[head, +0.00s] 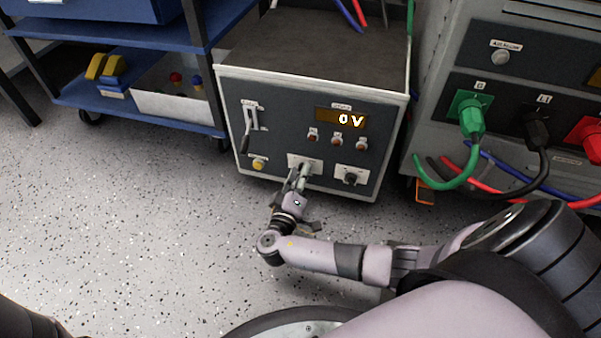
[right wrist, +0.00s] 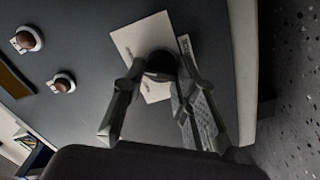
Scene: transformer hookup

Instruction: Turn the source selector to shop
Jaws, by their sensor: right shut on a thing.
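The transformer cabinet (head: 235,120) has a dark front panel with a display reading 0 V. A dark selector knob (right wrist: 160,62) sits on a white plate low on the panel. My right gripper (head: 301,171) is at this plate, in the lower middle of the panel. In the right wrist view its two fingers (right wrist: 160,76) stand on either side of the knob and are shut on it. The plate's lettering is too small to read. In the head view the gripper mostly hides the knob. My left gripper is not in view.
A second dark knob (head: 350,179) sits just right of the gripper. Red buttons (head: 337,141), a yellow button (head: 259,163) and a lever (head: 246,135) share the panel. A blue shelf cart (head: 150,50) stands left; a unit with plugged cables (head: 470,115) stands right.

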